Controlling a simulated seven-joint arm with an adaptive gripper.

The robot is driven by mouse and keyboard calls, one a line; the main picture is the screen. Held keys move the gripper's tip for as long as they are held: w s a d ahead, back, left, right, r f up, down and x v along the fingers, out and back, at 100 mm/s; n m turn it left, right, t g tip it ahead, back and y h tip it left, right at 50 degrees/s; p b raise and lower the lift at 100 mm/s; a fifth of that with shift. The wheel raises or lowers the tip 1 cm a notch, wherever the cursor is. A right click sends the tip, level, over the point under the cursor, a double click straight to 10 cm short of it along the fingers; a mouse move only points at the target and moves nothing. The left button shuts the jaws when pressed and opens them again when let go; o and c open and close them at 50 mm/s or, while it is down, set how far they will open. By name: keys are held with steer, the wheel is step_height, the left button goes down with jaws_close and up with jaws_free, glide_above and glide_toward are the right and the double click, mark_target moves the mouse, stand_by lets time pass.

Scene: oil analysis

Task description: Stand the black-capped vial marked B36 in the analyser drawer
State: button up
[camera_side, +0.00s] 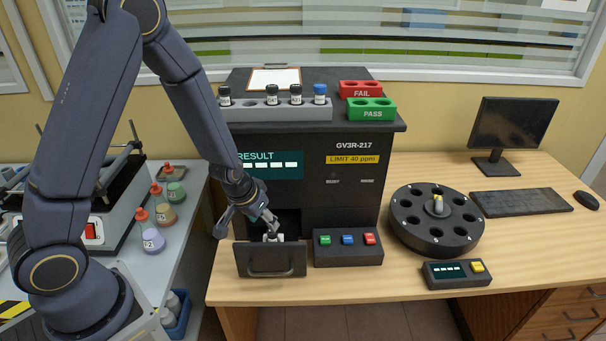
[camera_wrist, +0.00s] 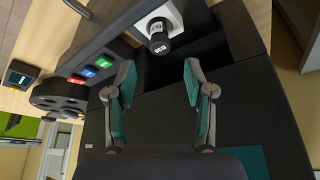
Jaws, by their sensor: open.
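The black-capped vial (camera_wrist: 160,36) stands in the white seat (camera_wrist: 141,24) of the open analyser drawer in the wrist view. The mark on its cap appears to read B36. The drawer (camera_side: 270,259) is pulled out low at the front of the analyser in the side view. My gripper (camera_wrist: 160,72) is open, its two teal-padded fingers apart with nothing between them. The vial is just beyond the fingertips, clear of both. In the side view my gripper (camera_side: 270,226) is low over the drawer, and the vial cannot be made out clearly there.
A grey rack (camera_side: 280,112) on the analyser (camera_side: 345,195) holds black-capped vials and a blue-capped vial (camera_side: 320,93). Red FAIL (camera_side: 360,87) and green PASS (camera_side: 371,109) blocks are beside it. A button panel (camera_side: 347,248) sits right of the drawer, then a round carousel (camera_side: 410,238).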

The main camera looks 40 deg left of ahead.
steer(key=s+d+r+m+h, duration=0.15)
steer(key=s+r, duration=0.25)
steer(key=r, duration=0.5)
steer(key=s+d+r, duration=0.2)
steer(key=s+r, duration=0.1)
steer(key=r, duration=0.7)
steer(key=s+r+t, duration=0.1)
steer(key=s+r, duration=0.5)
steer(key=s, duration=0.4)
steer(key=shift+s+a+r+m+y, duration=0.15)
steer(key=shift+s+r+m+y, duration=0.2)
steer(key=shift+s+r, duration=0.05)
steer(key=shift+c, duration=0.3)
